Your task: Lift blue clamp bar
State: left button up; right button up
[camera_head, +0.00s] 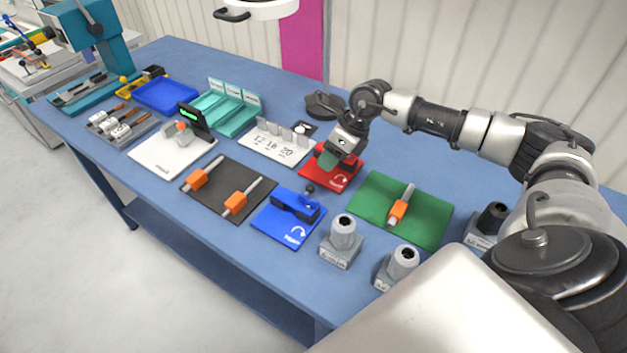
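The blue clamp (278,232) is a blue plate with a white arrow mark, near the table's front edge in the head view. Its dark bar (292,208) lies across the plate, with a small dark knob (309,188) standing at its back. My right gripper (328,165) points down over the red clamp plate (345,178), behind and to the right of the blue clamp and apart from it. A grey-green piece shows at its tip. I cannot tell if this is a finger or a held part. My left gripper is not in view.
A black mat (218,198) with two orange-handled tools lies left of the blue clamp. A green mat (428,222) with another lies to its right. Two grey holders (341,255) (384,280) stand at the front edge. A white numbered rack (268,150) stands behind.

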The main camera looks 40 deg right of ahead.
aim_at(312, 186)
jog(key=p+x, duration=0.1)
jog(key=x, duration=0.2)
jog(key=p+x, duration=0.1)
jog(key=x, duration=0.2)
jog(key=p+x, duration=0.1)
jog(key=x, duration=0.2)
jog(key=shift+d+f, duration=0.25)
jog(key=shift+f, duration=0.1)
jog(key=shift+a+f, duration=0.15)
jog(key=shift+f, duration=0.35)
grip_shut()
